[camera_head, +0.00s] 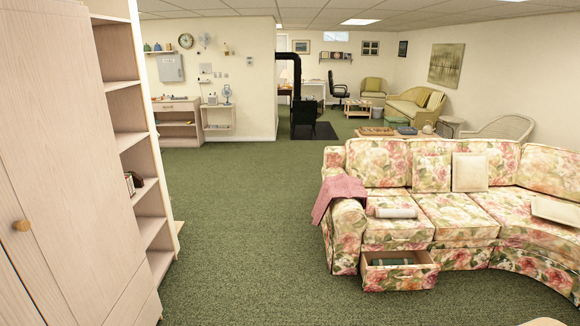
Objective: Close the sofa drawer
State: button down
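The floral sofa (455,218) stands on the right side of the head camera view. Its drawer (400,278) is at the bottom front of the left seat section and is pulled out toward me. Its front panel has the same floral fabric as the sofa. Something green (395,261) lies inside the open drawer.
A tall wooden cabinet (65,130) with open shelves stands close on the left. Green carpet (235,235) between it and the sofa is clear. A pink cloth (340,193) hangs over the sofa's left arm. A white roll (396,213) lies on the left seat.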

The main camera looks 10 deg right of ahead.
aim_at(422, 274)
jog(key=i+z, duration=0.15)
jog(key=i, duration=0.35)
jog(key=i+j+z, duration=0.15)
jog(key=i, duration=0.35)
jog(key=i+j+z, duration=0.15)
jog(key=i, duration=0.35)
jog(key=i+j+z, duration=0.15)
jog(key=i, duration=0.35)
jog(key=i+l+z, duration=0.1)
jog(key=i+l, duration=0.45)
jog(key=i, duration=0.3)
jog(key=i+l+z, duration=0.15)
jog(key=i+l, duration=0.15)
jog(key=i+l+u, duration=0.1)
jog(key=l, duration=0.25)
jog(key=i+l+u, duration=0.1)
jog(key=i+l, duration=0.2)
jog(key=i+l+u, duration=0.1)
jog(key=l, duration=0.35)
jog(key=i+l+u, duration=0.1)
jog(key=l, duration=0.25)
jog(key=i, duration=0.1)
